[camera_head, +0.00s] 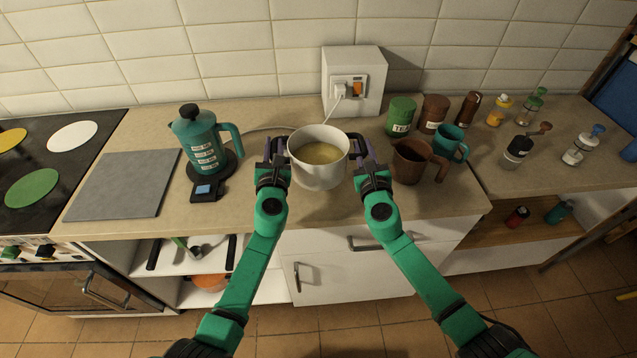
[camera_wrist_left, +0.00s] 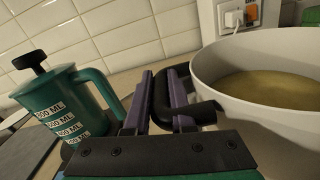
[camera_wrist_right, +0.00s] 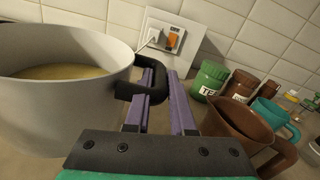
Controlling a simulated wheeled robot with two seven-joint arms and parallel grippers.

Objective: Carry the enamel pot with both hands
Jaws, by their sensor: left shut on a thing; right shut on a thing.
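The white enamel pot (camera_head: 318,175) holds a yellowish liquid and is upright near the middle of the counter in the head view. I cannot tell whether its base touches the counter. My left gripper (camera_head: 271,160) is shut on the pot's left black handle (camera_wrist_left: 198,110). My right gripper (camera_head: 369,160) is shut on the right black handle (camera_wrist_right: 131,88). The pot's wall also shows in the left wrist view (camera_wrist_left: 265,120) and in the right wrist view (camera_wrist_right: 60,108). The pot's underside is hidden.
Left of the pot stand a teal press (camera_head: 203,145) and a grey board (camera_head: 122,184), with the stove (camera_head: 45,155) beyond. A socket box (camera_head: 352,65) is behind. On the right are a brown jug (camera_head: 408,162), a teal mug (camera_head: 448,140) and a green tin (camera_head: 400,115).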

